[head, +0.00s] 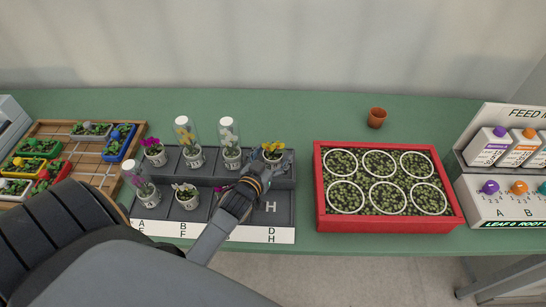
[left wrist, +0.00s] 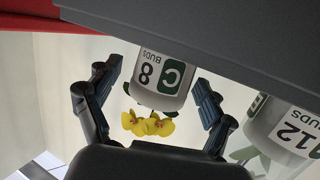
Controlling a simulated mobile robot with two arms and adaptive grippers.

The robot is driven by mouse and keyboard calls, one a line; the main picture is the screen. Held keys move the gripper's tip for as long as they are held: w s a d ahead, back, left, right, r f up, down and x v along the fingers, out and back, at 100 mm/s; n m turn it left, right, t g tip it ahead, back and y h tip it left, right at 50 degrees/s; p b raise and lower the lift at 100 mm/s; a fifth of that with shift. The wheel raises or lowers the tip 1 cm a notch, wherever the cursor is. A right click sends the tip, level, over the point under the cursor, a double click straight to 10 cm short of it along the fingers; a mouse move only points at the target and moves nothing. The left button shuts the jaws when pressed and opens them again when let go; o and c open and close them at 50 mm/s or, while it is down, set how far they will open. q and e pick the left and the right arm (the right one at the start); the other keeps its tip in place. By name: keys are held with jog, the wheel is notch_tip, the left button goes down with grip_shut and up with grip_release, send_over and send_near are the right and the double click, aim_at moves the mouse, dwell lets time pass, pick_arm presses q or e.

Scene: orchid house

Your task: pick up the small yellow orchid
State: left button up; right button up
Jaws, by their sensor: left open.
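A small yellow orchid (head: 273,148) in a white pot stands uncovered in the back right slot of the grey stepped tray (head: 265,235). In the left wrist view its yellow flowers (left wrist: 148,125) hang upside down below the pot (left wrist: 160,80), which is marked C and 8 BUDS. My left gripper (head: 257,173) is in front of this pot in the head view. In the left wrist view, the open fingers (left wrist: 158,82) are on either side of the pot, with visible gaps. My right gripper is in neither view.
Other potted orchids (head: 186,200) share the tray, several under clear covers (head: 185,130). A red planter box (head: 318,190) lies to the right. An empty terracotta pot (head: 377,118) stands behind it.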

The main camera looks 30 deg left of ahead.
pick_arm(q)
jog(key=shift+r, duration=0.1)
jog(key=c, duration=1.4)
